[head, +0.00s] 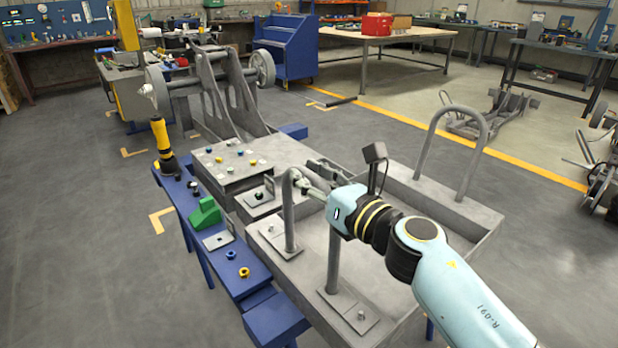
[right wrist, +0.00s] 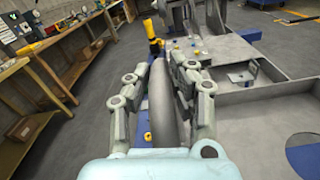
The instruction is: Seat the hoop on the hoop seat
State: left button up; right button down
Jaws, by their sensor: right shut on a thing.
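The grey tubular hoop (head: 289,218) stands upright over the near end of the chassis in the head view. My right gripper (head: 303,184) is shut on its upper bend. In the right wrist view the fingers (right wrist: 163,85) lie on both sides of the hoop's tube (right wrist: 161,110). The hoop seat shows as two flat grey plates with bolts, one at the left leg (head: 283,252) and one at the near leg (head: 352,313). Both legs reach down to the plates; I cannot tell whether they are fully seated. My left gripper is not in view.
A second grey hoop (head: 450,117) stands on the far side of the chassis tray (head: 428,196). A blue side bench (head: 222,262) holds a green block (head: 205,213), a yellow-black tool (head: 162,140) and small parts. Open floor lies to the left.

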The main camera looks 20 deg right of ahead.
jog(key=shift+f, duration=0.1)
jog(key=c, duration=1.1)
grip_release()
jog(key=shift+s+f, duration=0.1)
jog(key=shift+s+d, duration=0.1)
jog(key=shift+s, duration=0.1)
jog(key=v, duration=1.1)
jog(key=shift+s+d, duration=0.15)
jog(key=shift+s, duration=0.1)
